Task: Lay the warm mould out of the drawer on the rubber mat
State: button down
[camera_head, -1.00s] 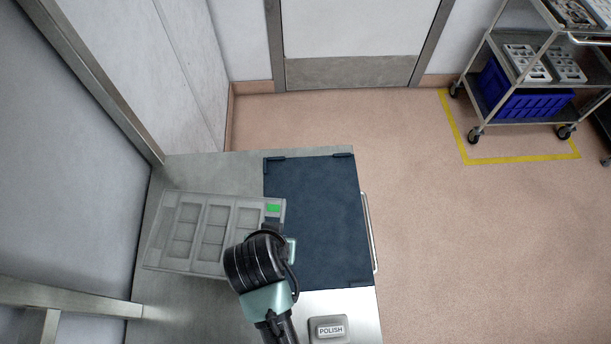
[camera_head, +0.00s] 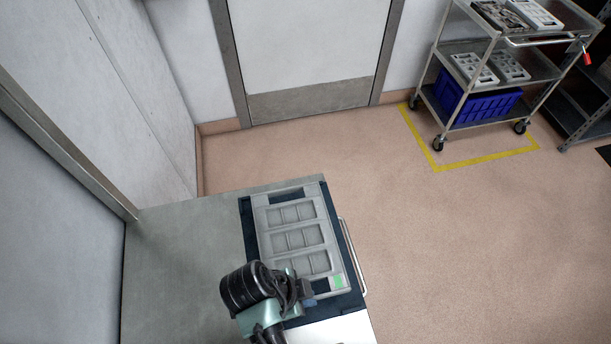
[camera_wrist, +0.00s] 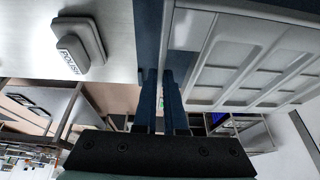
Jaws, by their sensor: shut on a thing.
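The mould (camera_head: 283,222) is a grey rectangular tray with three rows of recesses and a green mark at its near right corner. It covers most of the dark blue rubber mat (camera_head: 249,222), long side roughly along it, with mat showing around its edges. My gripper (camera_head: 307,295) is at the mould's near end. In the wrist view my fingers (camera_wrist: 165,85) are shut on the edge of the mould (camera_wrist: 262,55), and a strip of the mat (camera_wrist: 147,35) shows beside it. I cannot tell whether the mould touches the mat or hangs just above it.
The steel worktop (camera_head: 180,255) is bare left of the mat. A grey block marked POLISH (camera_wrist: 72,52) sits on the top beside the mat. A bar handle (camera_head: 353,256) runs along the right edge. A trolley (camera_head: 487,75) stands far off in a yellow floor outline.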

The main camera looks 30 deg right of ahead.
jog(key=shift+w+f, duration=0.1)
jog(key=shift+f, duration=2.5)
jog(key=c, duration=1.4)
grip_release()
jog(key=shift+f, duration=0.1)
jog(key=shift+c, duration=0.2)
jog(key=o, duration=0.4)
jog(key=shift+o, duration=0.2)
